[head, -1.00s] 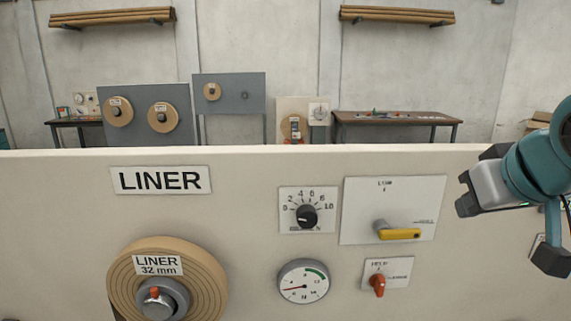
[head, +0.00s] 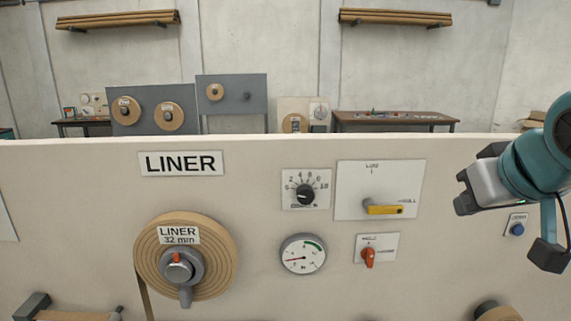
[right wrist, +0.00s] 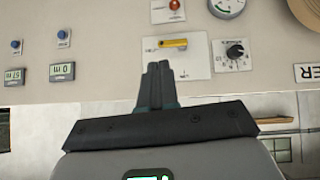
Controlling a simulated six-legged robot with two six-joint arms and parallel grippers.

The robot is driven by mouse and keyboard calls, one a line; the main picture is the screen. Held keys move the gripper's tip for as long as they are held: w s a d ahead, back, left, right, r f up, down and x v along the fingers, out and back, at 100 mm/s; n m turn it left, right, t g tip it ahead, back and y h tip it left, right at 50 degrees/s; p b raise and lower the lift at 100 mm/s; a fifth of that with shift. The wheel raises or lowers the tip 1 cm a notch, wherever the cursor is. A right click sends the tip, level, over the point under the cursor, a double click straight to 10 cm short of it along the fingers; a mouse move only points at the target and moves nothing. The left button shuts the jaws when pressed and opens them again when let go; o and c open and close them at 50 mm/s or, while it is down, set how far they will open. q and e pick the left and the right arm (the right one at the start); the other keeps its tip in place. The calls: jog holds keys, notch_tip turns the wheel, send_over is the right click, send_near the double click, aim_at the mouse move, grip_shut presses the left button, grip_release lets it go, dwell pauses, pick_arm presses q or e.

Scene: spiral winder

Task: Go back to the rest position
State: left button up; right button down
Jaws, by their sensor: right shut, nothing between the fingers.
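My right gripper (head: 463,192) is at the right of the head view, at the end of my teal and grey arm. It is held in front of the cream machine panel (head: 270,225) and touches nothing that I can see. In the right wrist view its dark fingers (right wrist: 157,68) are shut together and empty. They overlap the lower part of the white plate with the yellow handle (right wrist: 174,43) in that view, with the panel beyond. My left gripper is not in view.
The panel carries a liner roll (head: 208,265), a dial knob (head: 305,193), a gauge (head: 303,254), a yellow handle (head: 385,210), an orange switch (head: 368,256) and a blue button (head: 517,229). Another roll (head: 498,313) shows at the bottom right. Benches stand behind the panel.

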jog(key=w+a+f+n+g+y, duration=0.1)
jog(key=w+a+f, duration=0.2)
jog(key=f, duration=0.4)
jog(key=w+a+f+g, duration=0.1)
jog(key=w+a+f, duration=0.15)
jog(key=f, duration=0.35)
jog(key=w+a+f+n+g+y, duration=0.1)
jog(key=w+a+f, duration=0.2)
jog(key=f, duration=0.4)
jog(key=s+a+f+g+y, duration=0.1)
jog(key=a+f+g, duration=0.15)
jog(key=f, duration=1.75)
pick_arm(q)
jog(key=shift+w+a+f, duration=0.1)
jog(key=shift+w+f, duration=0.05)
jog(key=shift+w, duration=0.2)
pick_arm(e)
jog(key=s+a+f+m+g, duration=0.1)
jog(key=s+f+m, duration=0.1)
jog(key=s+f, duration=1)
jog(key=s+a+f+m+g+y, duration=0.1)
jog(key=s+a+f+m+g, duration=0.1)
jog(key=s+f, duration=1)
jog(key=shift+s+a+m, duration=0.2)
jog(key=shift+s+m, duration=0.2)
jog(key=shift+s, duration=0.45)
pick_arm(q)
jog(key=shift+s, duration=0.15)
pick_arm(e)
jog(key=shift+s, duration=0.1)
